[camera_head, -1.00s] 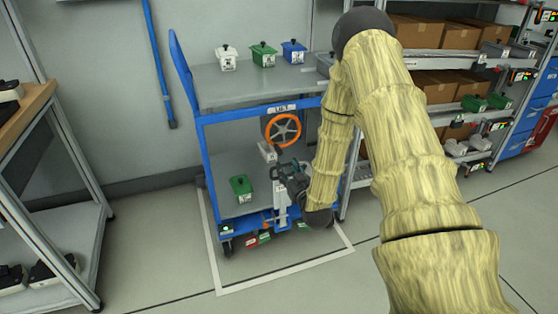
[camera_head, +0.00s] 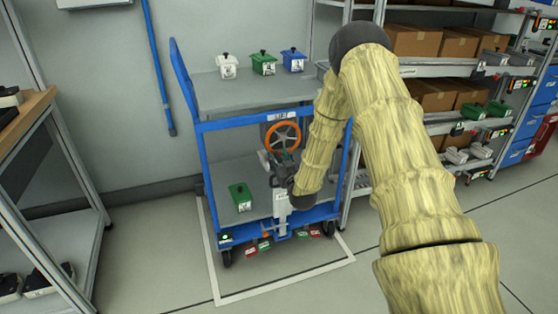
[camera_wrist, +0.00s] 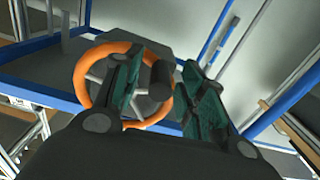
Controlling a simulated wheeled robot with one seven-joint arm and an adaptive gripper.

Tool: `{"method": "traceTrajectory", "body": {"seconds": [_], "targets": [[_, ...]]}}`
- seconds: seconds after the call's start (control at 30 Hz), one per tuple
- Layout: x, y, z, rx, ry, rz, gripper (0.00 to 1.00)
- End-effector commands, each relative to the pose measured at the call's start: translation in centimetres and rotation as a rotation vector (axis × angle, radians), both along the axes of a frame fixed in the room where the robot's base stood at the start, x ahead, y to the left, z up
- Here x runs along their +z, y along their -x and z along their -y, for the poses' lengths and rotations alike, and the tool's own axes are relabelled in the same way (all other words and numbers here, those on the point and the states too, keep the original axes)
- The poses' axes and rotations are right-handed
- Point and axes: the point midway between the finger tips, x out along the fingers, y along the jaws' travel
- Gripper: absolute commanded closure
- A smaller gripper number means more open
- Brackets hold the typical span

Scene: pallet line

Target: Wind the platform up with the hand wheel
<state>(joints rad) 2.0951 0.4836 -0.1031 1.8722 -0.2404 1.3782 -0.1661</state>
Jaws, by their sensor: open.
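The orange hand wheel (camera_head: 283,136) with grey spokes is on the blue cart, under its top shelf. It also shows in the wrist view (camera_wrist: 84,82), partly hidden behind my fingers. My gripper (camera_head: 279,157) is just below and in front of the wheel in the head view. In the wrist view my gripper (camera_wrist: 163,88) is open, with a dark knob (camera_wrist: 162,80) of the wheel between its green-lined fingers. I cannot tell whether a finger touches it. The platform (camera_head: 262,205) is the cart's grey lower deck, with a green box (camera_head: 240,196) on it.
The cart's top shelf (camera_head: 255,92) holds white, green and blue boxes. A shelf rack (camera_head: 440,72) with cardboard boxes stands close on the right, and a workbench frame (camera_head: 60,190) on the left.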

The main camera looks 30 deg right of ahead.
Motion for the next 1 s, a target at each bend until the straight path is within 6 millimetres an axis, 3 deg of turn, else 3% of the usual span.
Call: {"method": "traceTrajectory", "body": {"seconds": [0.3, 0.5, 0.53, 1.0], "targets": [[0.03, -0.18, 0.04, 0.000, 0.000, 0.000, 0.61], [0.03, -0.16, 0.05, 0.000, 0.000, 0.001, 0.98], [0.04, -0.16, 0.05, 0.000, 0.000, 0.001, 1.00], [0.32, -0.21, -0.21, -0.001, -0.053, 0.014, 1.00]]}}
